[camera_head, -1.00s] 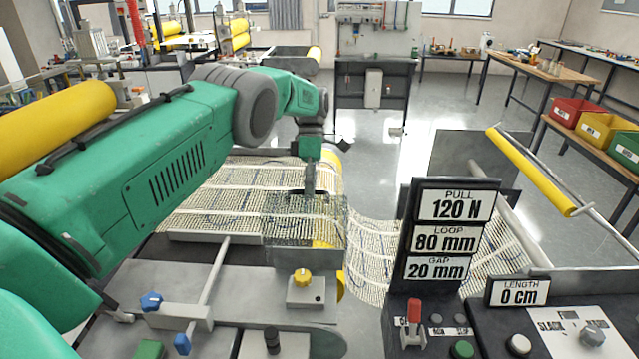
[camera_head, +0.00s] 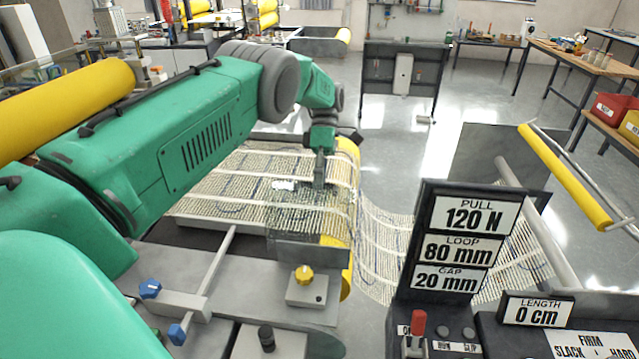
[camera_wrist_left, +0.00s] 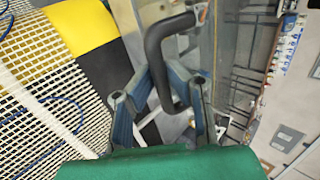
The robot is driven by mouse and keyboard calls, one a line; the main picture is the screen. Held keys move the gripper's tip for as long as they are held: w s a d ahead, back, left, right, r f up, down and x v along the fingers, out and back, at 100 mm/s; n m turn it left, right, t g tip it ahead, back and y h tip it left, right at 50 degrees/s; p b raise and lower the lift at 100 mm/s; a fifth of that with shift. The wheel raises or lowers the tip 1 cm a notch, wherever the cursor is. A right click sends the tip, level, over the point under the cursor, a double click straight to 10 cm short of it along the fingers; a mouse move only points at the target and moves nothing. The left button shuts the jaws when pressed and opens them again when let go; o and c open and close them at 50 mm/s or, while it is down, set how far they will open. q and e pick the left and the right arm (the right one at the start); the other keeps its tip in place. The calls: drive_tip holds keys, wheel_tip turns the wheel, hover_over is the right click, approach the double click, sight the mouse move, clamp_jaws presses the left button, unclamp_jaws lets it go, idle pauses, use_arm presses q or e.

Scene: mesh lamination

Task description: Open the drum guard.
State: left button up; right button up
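The drum guard (camera_head: 300,222), a see-through mesh-like panel, sits over the netting on the yellow drum (camera_head: 347,175) in the middle of the head view. My left gripper (camera_head: 320,182) points down at the guard's far edge. In the left wrist view, a dark bent handle (camera_wrist_left: 158,55) passes between the two blue-grey fingers of the left gripper (camera_wrist_left: 160,88). The fingers stand apart, with gaps beside the handle; no firm grip shows. How the handle joins the guard is unclear. My right gripper is in neither view.
A display post (camera_head: 455,240) reading 120 N, 80 mm and 20 mm stands right of the drum. A red lever (camera_head: 417,323) is below it. A yellow knob (camera_head: 304,274) and blue clamp knobs (camera_head: 150,289) are on the front plate. Netting (camera_head: 385,245) sags between drum and post.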

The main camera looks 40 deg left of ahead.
use_arm(q)
drive_tip(key=o, duration=0.3)
drive_tip(key=shift+w+a+r, duration=0.1)
drive_tip(key=shift+w+r, duration=0.05)
drive_tip(key=shift+w, duration=0.25)
drive_tip(key=shift+s+a+f, duration=0.1)
drive_tip(key=shift+s+f, duration=0.05)
drive_tip(key=shift+f, duration=0.05)
wheel_tip(320, 180, up, 10)
drive_tip(key=shift+a+f, duration=0.1)
drive_tip(key=shift+a, duration=0.05)
drive_tip(key=shift+f, duration=0.1)
idle(0.4)
